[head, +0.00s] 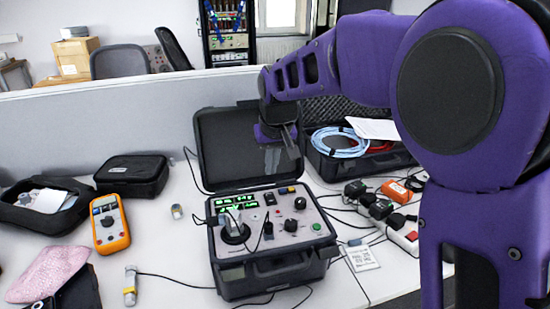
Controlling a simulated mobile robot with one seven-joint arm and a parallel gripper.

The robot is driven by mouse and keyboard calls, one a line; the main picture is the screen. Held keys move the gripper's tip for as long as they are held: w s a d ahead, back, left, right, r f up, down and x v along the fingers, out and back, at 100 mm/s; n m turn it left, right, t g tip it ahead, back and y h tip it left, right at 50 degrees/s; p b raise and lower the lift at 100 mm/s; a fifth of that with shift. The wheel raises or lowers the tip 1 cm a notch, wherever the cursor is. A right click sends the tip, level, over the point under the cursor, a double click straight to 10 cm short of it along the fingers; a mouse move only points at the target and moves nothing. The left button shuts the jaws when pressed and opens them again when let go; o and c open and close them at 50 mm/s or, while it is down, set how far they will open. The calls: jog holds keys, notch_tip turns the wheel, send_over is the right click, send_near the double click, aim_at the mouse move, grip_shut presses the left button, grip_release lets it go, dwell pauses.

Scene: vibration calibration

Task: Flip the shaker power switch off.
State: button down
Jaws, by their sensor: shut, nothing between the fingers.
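The shaker (275,268) is a black open case on the white table, its lid (225,150) raised behind it. Its grey panel carries lit green displays, several black knobs and a green button. A small dark switch-like part (270,199) sits near the panel's upper middle; it is too small to tell whether it is the power switch or which way it is set. My gripper (291,146) is shut and empty, up in front of the lid's right side, above and behind the panel. It appears apart from the panel.
A power strip (405,238) with several plugs and cables lies right of the case. Another open case (330,165) holds blue and red cables. An orange multimeter (109,224) lies to the left. Thin cables cross the table. A partition (130,115) runs behind.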

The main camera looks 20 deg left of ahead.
aim_at(269, 195)
jog(key=b+x, duration=0.1)
jog(key=x, duration=0.5)
jog(key=shift+f, duration=1.15)
jog(key=shift+w+f, duration=0.15)
jog(key=shift+f, duration=0.1)
jog(key=shift+s+d+b, duration=0.35)
jog(key=shift+s+d, duration=0.05)
jog(key=shift+s, duration=0.4)
